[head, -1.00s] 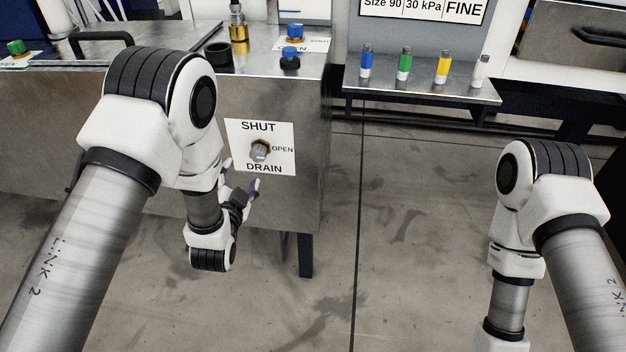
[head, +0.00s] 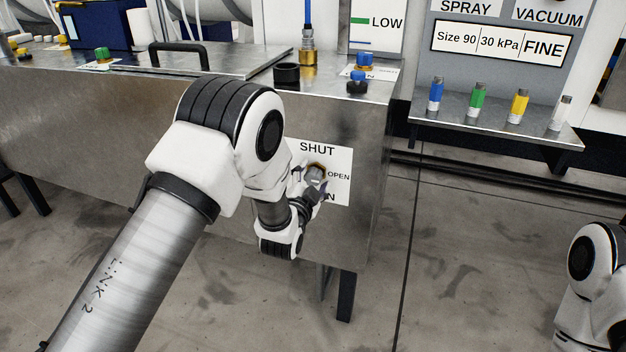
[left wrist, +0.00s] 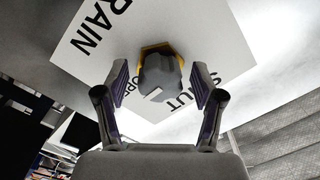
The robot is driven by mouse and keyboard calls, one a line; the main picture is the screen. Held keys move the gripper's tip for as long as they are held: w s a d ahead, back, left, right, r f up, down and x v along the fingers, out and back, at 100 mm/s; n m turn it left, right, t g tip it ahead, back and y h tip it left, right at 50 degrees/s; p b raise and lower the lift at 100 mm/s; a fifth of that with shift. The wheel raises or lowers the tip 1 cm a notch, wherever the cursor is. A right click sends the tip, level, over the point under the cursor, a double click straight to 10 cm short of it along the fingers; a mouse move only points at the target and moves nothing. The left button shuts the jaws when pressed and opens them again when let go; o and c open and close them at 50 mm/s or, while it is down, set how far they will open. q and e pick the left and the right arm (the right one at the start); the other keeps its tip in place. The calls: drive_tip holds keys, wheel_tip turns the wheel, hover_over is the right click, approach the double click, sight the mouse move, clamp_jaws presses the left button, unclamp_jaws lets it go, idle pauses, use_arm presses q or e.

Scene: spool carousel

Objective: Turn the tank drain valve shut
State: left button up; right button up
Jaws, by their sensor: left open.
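The drain valve is a grey knob (head: 315,172) on a brass-coloured base, on a white label plate (head: 341,160) on the front of the steel tank (head: 375,180). The plate reads SHUT above and OPEN to the right; DRAIN is partly covered by my gripper. My left gripper (head: 313,188) is open at the knob. In the left wrist view, the knob (left wrist: 160,76) sits between the fingertips of the left gripper (left wrist: 160,72), with a gap showing on each side. A pale mark shows on the knob; I cannot tell its exact setting. My right gripper is outside the view.
A shelf (head: 480,125) with several coloured vials is at the right. The floor (head: 455,260) in front and right of the tank is clear.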

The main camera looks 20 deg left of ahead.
use_arm(q)
drive_tip(key=c, duration=1.1)
drive_tip(key=shift+c, duration=0.2)
drive_tip(key=shift+r+n, duration=0.1)
drive_tip(key=shift+n, duration=0.2)
drive_tip(key=n+p, duration=0.2)
drive_tip(key=n, duration=0.1)
drive_tip(key=shift+r, duration=0.1)
drive_tip(key=n+p, duration=0.2)
drive_tip(key=n, duration=0.3)
drive_tip(key=shift+n, duration=0.3)
drive_tip(key=n+p, duration=0.2)
drive_tip(key=n, duration=0.2)
drive_tip(key=shift+a, duration=0.1)
drive_tip(key=shift+n+h+p, duration=0.3)
drive_tip(key=shift+n+p, duration=0.5)
drive_tip(key=shift+n, duration=1.4)
